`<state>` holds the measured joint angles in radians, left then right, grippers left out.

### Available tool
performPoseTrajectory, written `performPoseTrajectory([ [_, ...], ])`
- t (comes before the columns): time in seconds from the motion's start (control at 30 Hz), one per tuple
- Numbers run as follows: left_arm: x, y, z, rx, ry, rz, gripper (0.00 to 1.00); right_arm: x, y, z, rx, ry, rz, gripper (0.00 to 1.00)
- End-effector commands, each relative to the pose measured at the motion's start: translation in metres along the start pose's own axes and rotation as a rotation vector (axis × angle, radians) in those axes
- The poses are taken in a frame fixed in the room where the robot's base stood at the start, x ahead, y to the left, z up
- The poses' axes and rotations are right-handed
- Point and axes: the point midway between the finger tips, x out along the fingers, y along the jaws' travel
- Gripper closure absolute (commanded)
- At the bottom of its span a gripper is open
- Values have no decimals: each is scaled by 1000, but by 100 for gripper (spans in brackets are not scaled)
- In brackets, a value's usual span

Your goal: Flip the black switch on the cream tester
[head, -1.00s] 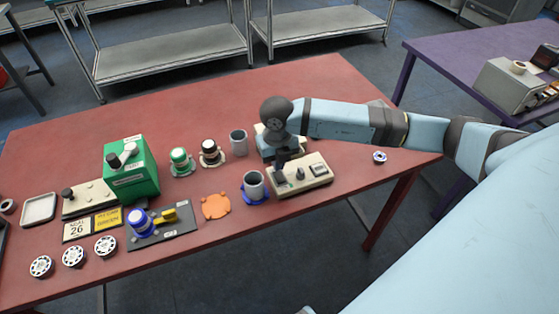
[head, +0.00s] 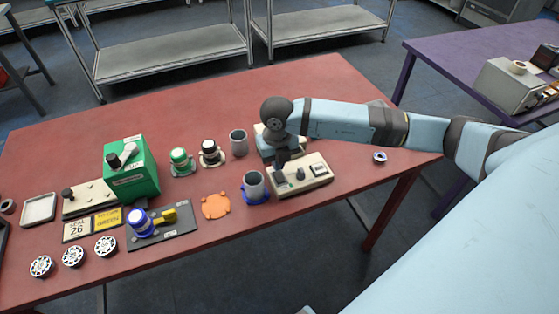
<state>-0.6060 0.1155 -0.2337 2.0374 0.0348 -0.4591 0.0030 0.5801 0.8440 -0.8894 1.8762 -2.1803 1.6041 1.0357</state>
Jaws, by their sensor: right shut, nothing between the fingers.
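The cream tester (head: 311,180) lies on the red table right of the middle. It has a black switch (head: 300,174) and another dark control on its top, partly close behind my gripper's tip. My right gripper (head: 281,163) points down over the tester's back left part. It is shut and empty. I cannot tell whether its tip touches a control or hovers above it. My left gripper is not in view.
A grey cup in a blue holder (head: 255,187) stands just left of the tester, with another grey cup (head: 238,142) behind. An orange disc (head: 215,206), green box (head: 131,167) and blue-capped fixture (head: 141,221) lie further left. The table's right end is mostly clear.

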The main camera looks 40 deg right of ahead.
Motion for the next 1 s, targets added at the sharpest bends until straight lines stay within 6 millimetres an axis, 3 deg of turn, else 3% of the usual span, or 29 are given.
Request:
performPoseTrajectory([
  [1.0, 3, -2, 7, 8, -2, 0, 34, 10, 0, 0, 0, 0, 0, 100],
])
